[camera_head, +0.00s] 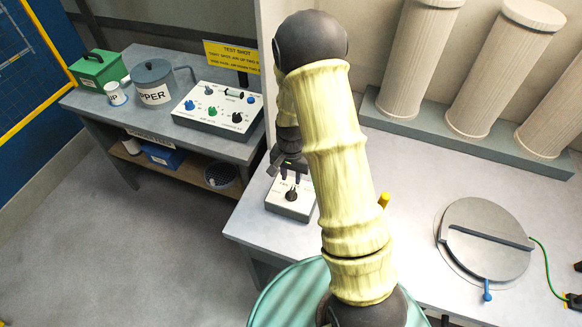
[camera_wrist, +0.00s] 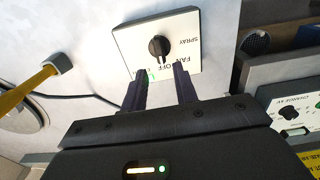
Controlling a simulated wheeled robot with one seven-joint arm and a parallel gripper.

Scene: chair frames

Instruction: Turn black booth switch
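The black booth switch (camera_wrist: 158,47) is a round black knob on a white panel (camera_wrist: 187,26), with FAN, OFF and SPRAY printed around it. Its narrow part points down toward the OFF lettering in the wrist view. The switch box also shows in the head view (camera_head: 283,206), on the near counter left of my arm. My gripper (camera_wrist: 161,74) is open and empty. Its two dark fingers reach over the panel's edge, apart from each other, with the knob beyond the tips. I see no contact with the knob. In the head view my gripper (camera_head: 290,166) is just above the box, partly hidden.
A larger control box (camera_head: 218,107) with several knobs stands on the left bench, beside a grey pot (camera_head: 152,82) and green box (camera_head: 97,69). A round grey lid (camera_head: 485,240) lies at right. Pale columns (camera_head: 484,80) line the back. Counter between is mostly free.

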